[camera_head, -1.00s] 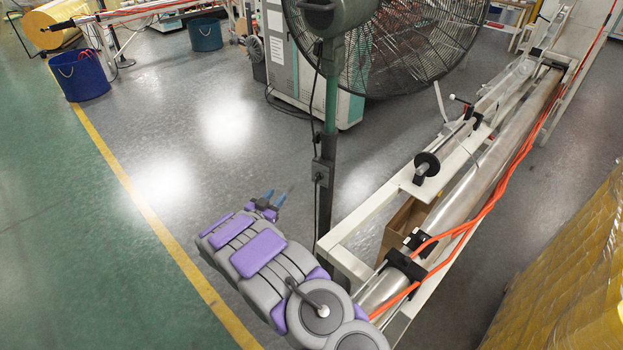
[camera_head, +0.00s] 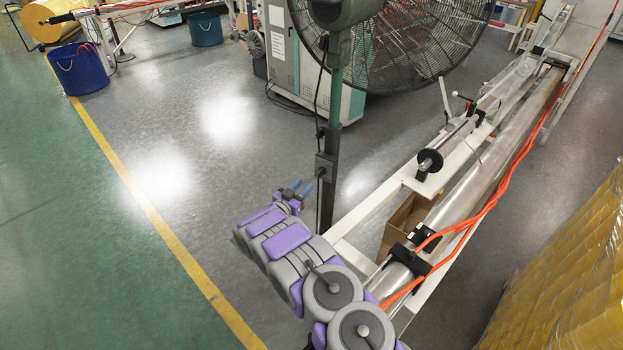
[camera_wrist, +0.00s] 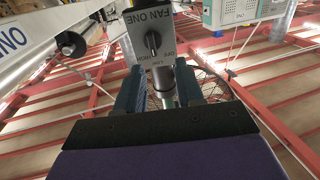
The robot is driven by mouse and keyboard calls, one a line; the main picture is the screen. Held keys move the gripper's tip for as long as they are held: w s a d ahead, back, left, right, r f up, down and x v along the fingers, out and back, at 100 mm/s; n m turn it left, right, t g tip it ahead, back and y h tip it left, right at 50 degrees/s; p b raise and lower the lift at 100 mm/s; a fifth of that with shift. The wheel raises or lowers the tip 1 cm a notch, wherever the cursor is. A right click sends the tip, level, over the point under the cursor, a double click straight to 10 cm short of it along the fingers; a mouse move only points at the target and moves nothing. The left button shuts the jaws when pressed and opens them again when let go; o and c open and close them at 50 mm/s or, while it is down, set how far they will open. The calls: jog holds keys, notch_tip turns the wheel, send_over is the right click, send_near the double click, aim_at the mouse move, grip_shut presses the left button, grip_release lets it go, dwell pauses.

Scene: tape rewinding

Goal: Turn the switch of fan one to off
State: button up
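The big caged fan (camera_head: 425,40) stands on a dark green pole (camera_head: 332,100) in the head view. A small grey switch box (camera_head: 327,167) is fixed to the pole. My gripper (camera_head: 292,190) is just left of and below the box in the head view. In the wrist view my gripper (camera_wrist: 160,68) is open and empty, its two blue-grey fingers apart, with the knob above the gap between them. I see no contact with the knob.
A white machine frame with a long metal roller (camera_head: 470,200) and orange cables (camera_head: 500,180) runs close on the right. A cardboard box (camera_head: 405,220) sits under it. Open grey floor (camera_head: 200,150) lies left of the pole. A cabinet (camera_head: 295,50) stands behind.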

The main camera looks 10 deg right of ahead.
aim_at(320, 174)
jog(key=w+d, duration=0.1)
jog(key=d, duration=0.1)
jog(key=w+d, duration=0.1)
jog(key=d, duration=0.1)
jog(key=w+d, duration=0.2)
jog(key=shift+w+d+b, duration=0.1)
jog(key=shift+d+b, duration=0.25)
jog(key=shift+w, duration=0.25)
jog(key=shift+w+a+r, duration=0.1)
jog(key=shift+w+a, duration=0.1)
jog(key=shift+a, duration=0.7)
jog(key=shift+d, duration=1)
jog(key=c, duration=0.4)
jog(key=shift+c, duration=1.2)
jog(key=shift+a, duration=0.5)
grip_shut()
